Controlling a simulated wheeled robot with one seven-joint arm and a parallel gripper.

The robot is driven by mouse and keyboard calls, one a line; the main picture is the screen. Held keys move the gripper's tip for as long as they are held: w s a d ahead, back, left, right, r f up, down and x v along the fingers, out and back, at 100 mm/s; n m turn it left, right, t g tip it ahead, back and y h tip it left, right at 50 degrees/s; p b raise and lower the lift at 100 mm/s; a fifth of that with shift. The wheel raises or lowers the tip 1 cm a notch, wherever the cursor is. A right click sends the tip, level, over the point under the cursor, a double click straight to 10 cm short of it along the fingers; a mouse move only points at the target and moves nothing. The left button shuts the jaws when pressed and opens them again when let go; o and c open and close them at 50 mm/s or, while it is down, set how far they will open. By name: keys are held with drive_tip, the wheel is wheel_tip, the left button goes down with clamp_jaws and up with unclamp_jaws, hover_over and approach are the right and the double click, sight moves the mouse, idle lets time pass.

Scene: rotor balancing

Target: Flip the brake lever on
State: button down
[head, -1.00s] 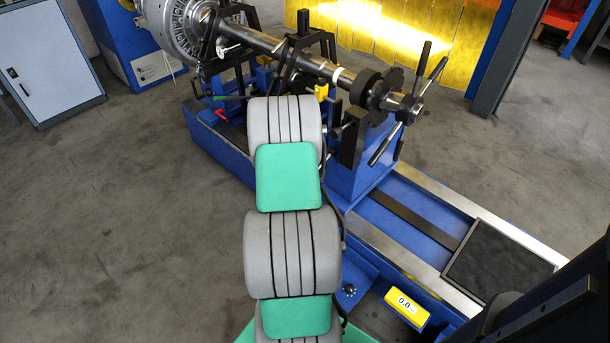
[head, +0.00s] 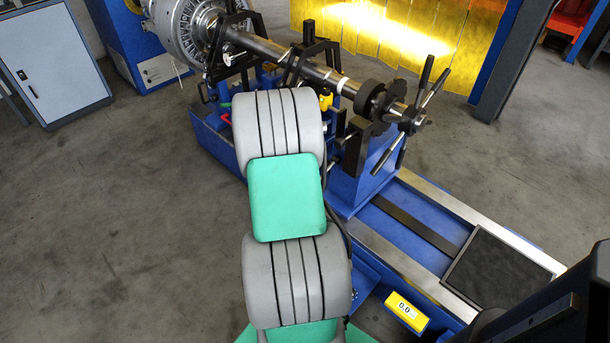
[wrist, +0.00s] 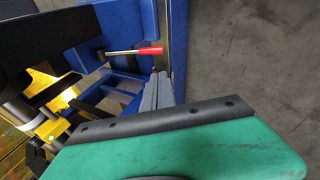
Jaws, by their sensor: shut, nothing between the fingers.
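The brake lever looks to be the thin metal rod with a red grip (wrist: 151,50), sticking out sideways from the blue machine frame in the wrist view. In the head view its small red end (head: 226,118) shows just left of my arm. My gripper (wrist: 158,78) is shut and empty, its grey fingers together in the wrist view. The fingertips lie just below the red grip in that picture; I cannot tell whether they touch it. In the head view my arm hides the gripper.
The blue machine bed (head: 395,235) carries a long steel shaft (head: 300,65) with a spoked handle (head: 420,117) at its right end. A black support frame (head: 308,58) stands over the shaft, close to my arm. A grey cabinet (head: 50,65) stands far left; the left floor is clear.

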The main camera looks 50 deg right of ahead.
drive_tip(key=shift+a+v, duration=0.2)
drive_tip(key=shift+v, duration=0.65)
drive_tip(key=shift+a+v, duration=0.15)
drive_tip(key=shift+v, duration=0.7)
drive_tip(key=shift+f, duration=0.15)
